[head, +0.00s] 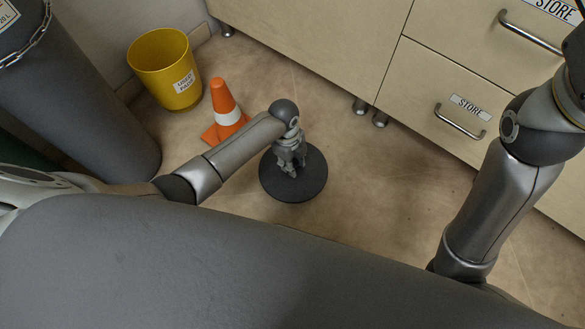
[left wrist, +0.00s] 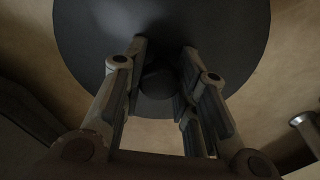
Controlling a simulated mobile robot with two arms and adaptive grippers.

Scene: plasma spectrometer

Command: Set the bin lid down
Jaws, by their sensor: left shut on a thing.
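The bin lid (head: 312,184) is a dark grey round disc, held level over the floor in the head view. I cannot tell whether it touches the floor. My left gripper (head: 289,168) comes down onto its middle from above. In the left wrist view the lid (left wrist: 228,28) fills the top, and the fingers (left wrist: 160,65) are shut around its round dark knob (left wrist: 158,82). My right arm shows at the right of the head view, but its gripper is out of view.
An orange and white cone (head: 222,96) stands close left of the lid, with a yellow bin (head: 155,60) behind it. A grey cylinder (head: 95,110) stands at the left. Wooden drawer cabinets (head: 400,75) line the back. Floor (head: 385,190) right of the lid is clear.

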